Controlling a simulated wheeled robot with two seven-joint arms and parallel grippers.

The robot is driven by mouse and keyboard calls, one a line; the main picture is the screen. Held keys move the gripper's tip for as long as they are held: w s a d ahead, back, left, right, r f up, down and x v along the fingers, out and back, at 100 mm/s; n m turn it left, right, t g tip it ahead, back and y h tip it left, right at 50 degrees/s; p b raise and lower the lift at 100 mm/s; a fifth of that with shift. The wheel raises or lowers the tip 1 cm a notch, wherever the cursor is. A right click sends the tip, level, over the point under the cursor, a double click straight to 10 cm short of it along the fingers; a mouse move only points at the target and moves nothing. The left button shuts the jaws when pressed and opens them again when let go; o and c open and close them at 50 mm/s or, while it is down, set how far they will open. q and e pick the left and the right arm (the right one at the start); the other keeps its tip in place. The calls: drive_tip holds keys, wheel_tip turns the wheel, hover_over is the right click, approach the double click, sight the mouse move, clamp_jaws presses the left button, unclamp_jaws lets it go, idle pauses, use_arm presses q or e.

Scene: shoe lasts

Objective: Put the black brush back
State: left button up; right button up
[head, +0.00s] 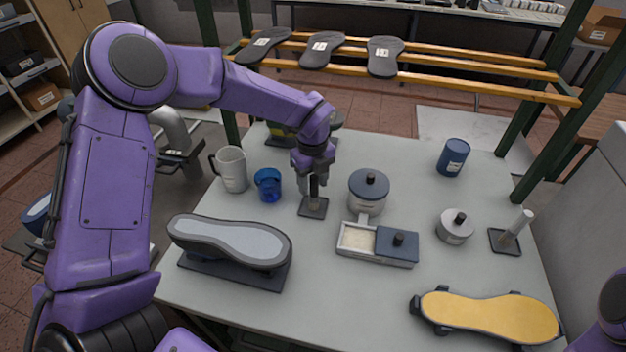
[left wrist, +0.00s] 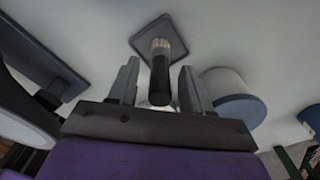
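The black brush (head: 314,187) stands on a dark square plate (head: 312,208) near the middle of the table. In the left wrist view, its black handle (left wrist: 160,75) points toward my gripper and its pale bristle end faces the plate (left wrist: 143,35). My left gripper (head: 314,182) is lowered over the brush. In the left wrist view, the left gripper's fingers (left wrist: 158,88) stand apart on either side of the handle, with a visible gap on each side. My right gripper is not in view; only part of my right arm shows at the right edge.
A blue cup (head: 268,185) and a grey mug (head: 231,170) stand left of the brush. A lidded pot (head: 368,193) is close on its right. A shallow box (head: 358,241) and a grey-soled shoe last (head: 235,240) lie nearer. The table's front middle is clear.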

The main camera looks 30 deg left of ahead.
use_arm(q)
drive_tip(key=shift+w, duration=0.1)
drive_tip(key=shift+r, duration=0.45)
wheel_tip(320, 180, up, 11)
drive_tip(key=b, duration=0.2)
